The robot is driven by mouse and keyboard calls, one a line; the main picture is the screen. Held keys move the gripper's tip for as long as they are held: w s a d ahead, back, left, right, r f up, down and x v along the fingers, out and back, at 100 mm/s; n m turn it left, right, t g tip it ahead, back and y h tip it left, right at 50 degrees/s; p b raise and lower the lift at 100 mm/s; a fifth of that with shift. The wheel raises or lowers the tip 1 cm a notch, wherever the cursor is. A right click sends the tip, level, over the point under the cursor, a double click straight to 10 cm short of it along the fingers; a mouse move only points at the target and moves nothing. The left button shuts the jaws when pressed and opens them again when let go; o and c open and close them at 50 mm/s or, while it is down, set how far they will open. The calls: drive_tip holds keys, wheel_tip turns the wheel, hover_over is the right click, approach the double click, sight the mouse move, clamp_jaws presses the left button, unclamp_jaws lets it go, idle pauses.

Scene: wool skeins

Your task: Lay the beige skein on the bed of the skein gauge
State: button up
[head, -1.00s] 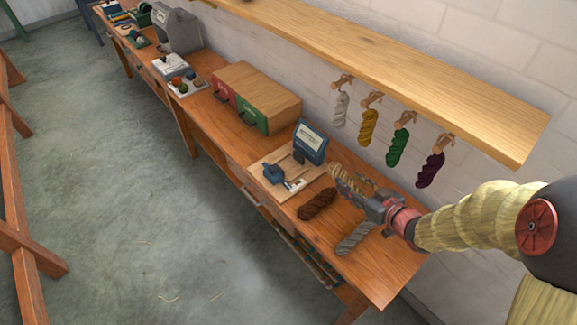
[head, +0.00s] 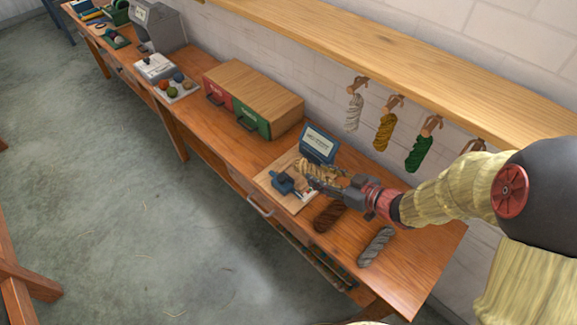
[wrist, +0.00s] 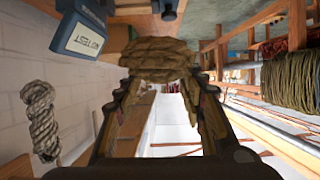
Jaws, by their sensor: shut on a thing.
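The beige skein (head: 311,168) is held in my gripper (head: 322,182) in the head view, above or over the skein gauge. I cannot tell whether it touches the bed. The gauge has a pale wooden base (head: 268,176), a blue display (head: 319,144) at its back and a blue part (head: 283,183) at its front. In the wrist view my gripper (wrist: 160,85) has its fingers on both sides of the beige skein (wrist: 155,60), which lies across the tips. The blue display (wrist: 85,32) shows at upper left there. The skein and fingers hide part of the bed.
A brown skein (head: 329,217) and a grey skein (head: 376,246) lie on the bench right of the gauge. Skeins in white (head: 353,112), yellow (head: 384,132) and green (head: 419,152) hang from pegs under the shelf (head: 400,60). A drawer box (head: 262,90) stands left of the gauge.

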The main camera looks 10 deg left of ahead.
drive_tip(key=shift+w+a, duration=0.15)
drive_tip(key=shift+a, duration=0.1)
drive_tip(key=shift+w+a+f+b, duration=1.1)
drive_tip(key=shift+w+a+f, duration=0.25)
drive_tip(key=shift+w+f, duration=0.7)
drive_tip(key=shift+w+a+f+b, duration=1.2)
drive_tip(key=shift+w+f, duration=0.6)
drive_tip(key=shift+f, duration=0.5)
drive_tip(key=shift+w+a+f+b, duration=1)
drive_tip(key=shift+w+a+f, duration=0.45)
drive_tip(key=shift+w+f, duration=0.6)
drive_tip(key=shift+s+f, duration=0.1)
drive_tip(key=shift+f, duration=0.05)
drive_tip(key=shift+f, duration=0.4)
drive_tip(key=shift+f, duration=0.2)
drive_tip(key=o, duration=1)
